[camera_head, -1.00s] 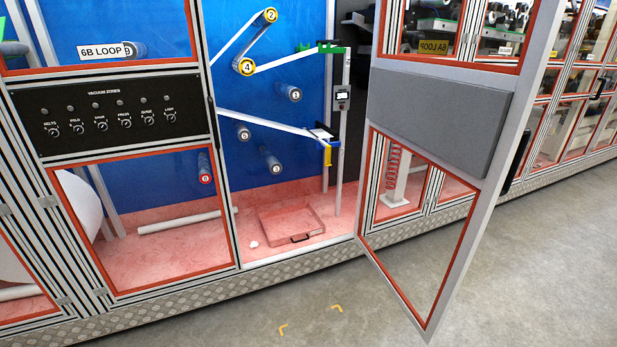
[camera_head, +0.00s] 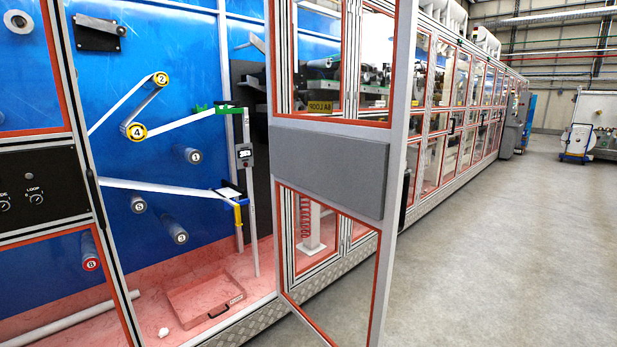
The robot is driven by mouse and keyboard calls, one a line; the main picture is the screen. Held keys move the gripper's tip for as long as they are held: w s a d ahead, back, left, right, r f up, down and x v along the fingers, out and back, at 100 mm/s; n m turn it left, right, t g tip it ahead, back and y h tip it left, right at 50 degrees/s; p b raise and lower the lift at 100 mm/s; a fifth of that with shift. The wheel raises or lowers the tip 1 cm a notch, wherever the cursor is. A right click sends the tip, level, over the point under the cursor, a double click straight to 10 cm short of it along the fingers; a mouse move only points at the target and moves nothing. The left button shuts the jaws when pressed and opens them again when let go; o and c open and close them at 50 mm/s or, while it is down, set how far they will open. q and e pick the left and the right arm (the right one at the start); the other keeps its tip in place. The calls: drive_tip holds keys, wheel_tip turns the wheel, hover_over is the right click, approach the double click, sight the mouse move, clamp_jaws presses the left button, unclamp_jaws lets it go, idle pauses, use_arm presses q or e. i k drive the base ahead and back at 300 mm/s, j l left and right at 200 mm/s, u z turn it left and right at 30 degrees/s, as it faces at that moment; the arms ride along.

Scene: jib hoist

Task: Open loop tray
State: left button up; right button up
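The loop tray (camera_head: 183,300) is a shallow, reddish, see-through tray with a dark handle (camera_head: 219,309) on its front edge. It lies on the pink floor of the open machine bay, at the lower left of the head view. I cannot tell from here whether it is shut or partly out. The bay's framed door (camera_head: 327,155) stands swung open to the right of the tray. Neither of my grippers shows in the head view.
Numbered rollers and a white web (camera_head: 165,188) hang above the tray against the blue back wall. A small white scrap (camera_head: 163,332) lies beside the tray. A long white tube (camera_head: 75,322) lies to the left. Grey floor (camera_head: 480,230) is clear on the right.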

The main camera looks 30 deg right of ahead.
sight(210, 296)
drive_tip(key=i+l+u, duration=0.1)
drive_tip(key=i+l, duration=0.3)
drive_tip(key=i+l+u, duration=0.1)
drive_tip(key=i+l, duration=0.3)
drive_tip(key=l, duration=0.15)
drive_tip(key=i+l+u, duration=0.1)
drive_tip(key=i+l, duration=0.25)
drive_tip(key=l, duration=0.8)
drive_tip(key=k+l+u, duration=0.1)
drive_tip(key=l, duration=0.45)
drive_tip(key=l+u, duration=0.1)
drive_tip(key=l, duration=0.5)
drive_tip(key=k+l, duration=0.1)
drive_tip(key=l, duration=0.5)
